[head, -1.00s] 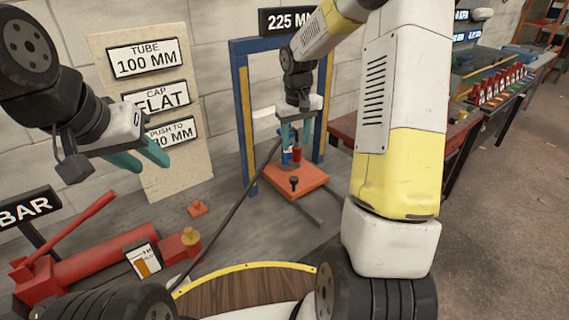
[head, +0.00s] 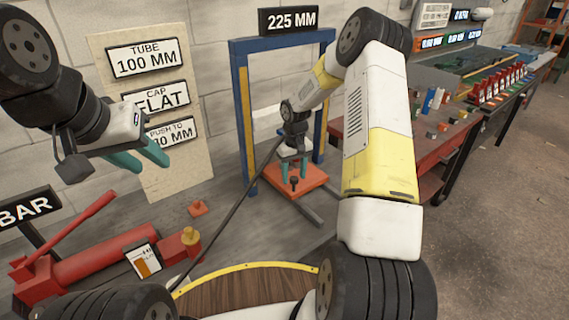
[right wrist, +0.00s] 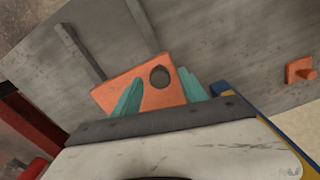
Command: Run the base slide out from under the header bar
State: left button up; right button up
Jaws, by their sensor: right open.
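The base slide is an orange plate (head: 312,178) on the bench, beneath the top bar (head: 283,43) of a blue frame. A dark knob (head: 294,184) stands near its front edge. My right gripper (head: 293,172) is low over the plate inside the frame, open. In the right wrist view its teal fingers (right wrist: 160,92) lie on either side of a dark round shape on the orange plate (right wrist: 120,92), probably the knob; I cannot tell whether they touch it. My left gripper (head: 140,159) is open and empty in the air at the left.
Dark rails (head: 311,214) run forward from the slide over bare bench. A dark rod or hose (head: 232,205) crosses in front of the frame's left post. A red pump (head: 95,265) lies at the front left. A red table (head: 430,150) stands at the right.

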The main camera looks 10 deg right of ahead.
jog(key=shift+f, duration=0.25)
grip_shut()
dwell(1.4)
